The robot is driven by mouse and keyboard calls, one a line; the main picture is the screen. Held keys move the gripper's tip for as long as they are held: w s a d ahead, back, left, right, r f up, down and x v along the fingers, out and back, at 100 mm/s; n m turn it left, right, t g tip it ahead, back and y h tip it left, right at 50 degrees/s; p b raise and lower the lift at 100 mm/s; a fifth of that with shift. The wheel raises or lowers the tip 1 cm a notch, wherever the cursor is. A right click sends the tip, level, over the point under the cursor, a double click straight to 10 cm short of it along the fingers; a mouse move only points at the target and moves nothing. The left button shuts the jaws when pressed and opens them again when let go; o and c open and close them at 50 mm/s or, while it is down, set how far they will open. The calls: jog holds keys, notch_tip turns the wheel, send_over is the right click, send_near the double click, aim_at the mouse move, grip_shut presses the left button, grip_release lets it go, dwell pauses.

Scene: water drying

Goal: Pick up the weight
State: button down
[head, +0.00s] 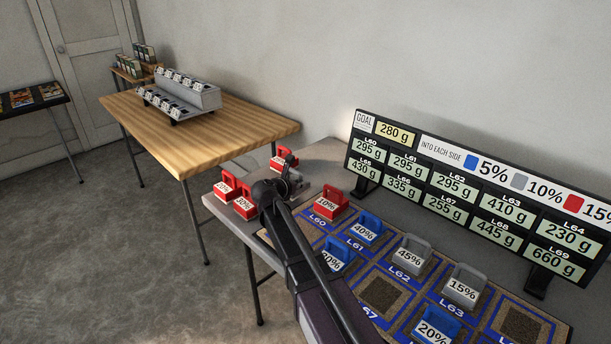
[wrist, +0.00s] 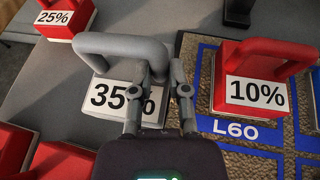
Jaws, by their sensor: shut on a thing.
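A grey weight labelled 35% (wrist: 105,92) with a looped handle sits on the grey table surface in the wrist view. My gripper (wrist: 165,75) is shut on the right part of its handle, and a finger covers part of the label. In the head view my gripper (head: 289,168) is at the left end of the table, and it and my arm mostly hide the grey weight. A red 10% weight (wrist: 258,92) stands on the L60 pad to the right; it also shows in the head view (head: 327,204).
A red 25% weight (wrist: 66,20) stands behind the grey one. Other red weights (head: 244,207) stand close on the left. Blue and grey weights (head: 410,256) stand on the blue-marked mat. A sign board (head: 470,205) rises behind. A wooden table (head: 245,128) stands further left.

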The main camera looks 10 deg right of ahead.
jog(key=shift+s+a+r, duration=0.1)
jog(key=shift+s+a, duration=0.2)
jog(key=shift+s, duration=0.2)
jog(key=shift+s+a+r, duration=0.1)
jog(key=shift+s+a, duration=0.15)
jog(key=shift+s, duration=0.25)
notch_tip(320, 180, up, 18)
jog(key=p, duration=1.7)
jog(key=shift+f+p, duration=0.25)
jog(key=shift+p, duration=0.15)
jog(key=shift+s, duration=0.1)
